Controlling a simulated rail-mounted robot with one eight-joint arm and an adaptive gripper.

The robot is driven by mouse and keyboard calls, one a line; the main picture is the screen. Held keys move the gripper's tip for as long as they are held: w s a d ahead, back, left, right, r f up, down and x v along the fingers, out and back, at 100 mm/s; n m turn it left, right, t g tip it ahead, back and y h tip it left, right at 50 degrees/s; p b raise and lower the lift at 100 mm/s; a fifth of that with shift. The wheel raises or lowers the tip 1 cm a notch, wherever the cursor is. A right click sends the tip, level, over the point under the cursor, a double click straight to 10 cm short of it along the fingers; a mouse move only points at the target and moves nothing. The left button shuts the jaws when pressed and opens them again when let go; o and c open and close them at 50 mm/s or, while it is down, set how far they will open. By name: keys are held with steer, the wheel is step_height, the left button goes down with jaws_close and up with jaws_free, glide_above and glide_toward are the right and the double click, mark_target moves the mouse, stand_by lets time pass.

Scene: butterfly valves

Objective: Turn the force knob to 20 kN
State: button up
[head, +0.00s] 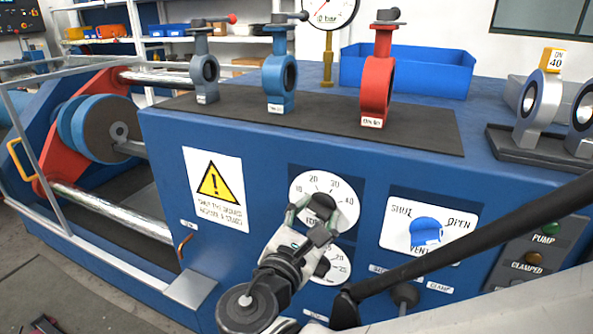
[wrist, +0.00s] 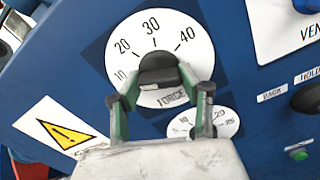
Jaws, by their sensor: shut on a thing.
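The force knob is a black knob in the middle of a white round dial marked 10, 20, 30 and 40. In the wrist view the knob (wrist: 158,70) sits between the two fingers of my gripper (wrist: 162,86), which is shut on it. The word FORCE shows below the knob on the dial (wrist: 195,60). In the head view my gripper (head: 314,214) covers much of the knob and the lower part of the dial (head: 345,186). I cannot tell for sure which number the knob points to.
A smaller dial (head: 341,262) lies just below, partly hidden by my gripper. A blue vent knob (head: 425,232) is to the right, and a warning sign (head: 215,188) is to the left. Blue and red valves (head: 376,88) stand on the bench top above.

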steer(key=shift+m, duration=0.3)
steer(key=m, duration=0.4)
steer(key=shift+w+a+r+m, duration=0.1)
steer(key=shift+m, duration=1.9)
steer(key=o, duration=1.1)
steer(key=shift+o, duration=0.2)
steer(key=v, duration=1.2)
